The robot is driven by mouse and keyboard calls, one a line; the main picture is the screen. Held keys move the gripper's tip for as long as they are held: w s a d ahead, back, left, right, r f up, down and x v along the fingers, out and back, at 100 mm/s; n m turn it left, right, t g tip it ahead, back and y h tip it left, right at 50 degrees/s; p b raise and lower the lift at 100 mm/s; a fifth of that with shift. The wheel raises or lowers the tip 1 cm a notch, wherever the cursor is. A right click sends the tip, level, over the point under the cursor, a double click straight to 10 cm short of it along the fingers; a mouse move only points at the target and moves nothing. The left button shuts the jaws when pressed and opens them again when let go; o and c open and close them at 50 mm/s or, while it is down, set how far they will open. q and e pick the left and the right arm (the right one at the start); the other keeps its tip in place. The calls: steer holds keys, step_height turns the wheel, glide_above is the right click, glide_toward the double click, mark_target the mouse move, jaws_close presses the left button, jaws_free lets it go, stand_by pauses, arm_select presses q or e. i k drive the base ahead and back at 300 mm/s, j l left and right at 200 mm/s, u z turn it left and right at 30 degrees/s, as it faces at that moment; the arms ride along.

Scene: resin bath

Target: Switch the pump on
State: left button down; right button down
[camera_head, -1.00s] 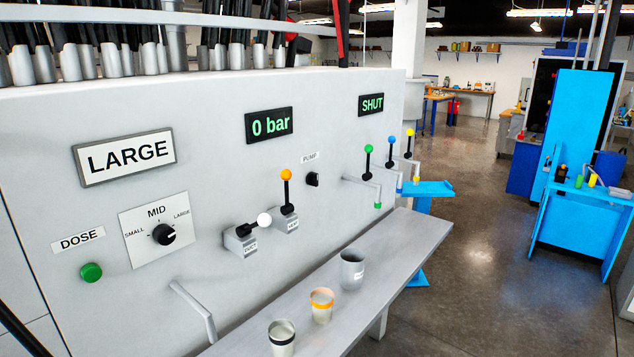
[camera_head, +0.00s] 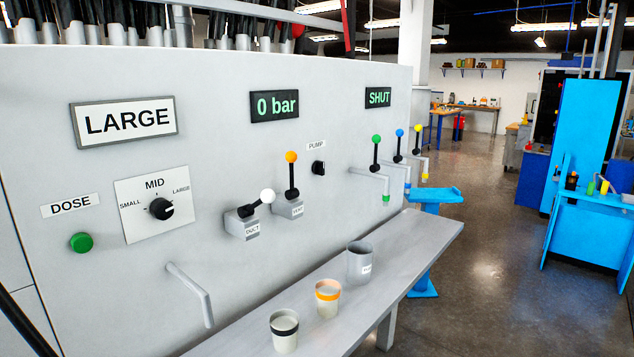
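The pump switch (camera_head: 318,168) is a small black knob on the grey panel (camera_head: 225,110), below a label reading PUMP (camera_head: 316,146). Its exact setting is too small to read. The pressure display (camera_head: 274,106) above and left of it reads 0 bar, and another display (camera_head: 378,97) reads SHUT. No gripper shows in the view, so nothing of mine is seen at the switch. A dark bar (camera_head: 22,325) crosses the lower left corner; I cannot tell what it is.
The orange-knobbed vent lever (camera_head: 292,174) and white-knobbed duct lever (camera_head: 266,197) stick out left of the switch. Green, blue and yellow levers (camera_head: 376,151) stand to its right with spouts. A shelf (camera_head: 410,236) below carries three cups (camera_head: 328,299).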

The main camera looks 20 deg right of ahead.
mark_target(318, 166)
steer(key=i+l, duration=0.1)
steer(key=l, duration=1.1)
steer(key=i+l, duration=0.15)
steer(key=l, duration=1.05)
steer(key=i+l, duration=0.15)
steer(key=l, duration=1.05)
steer(key=i+z, duration=0.05)
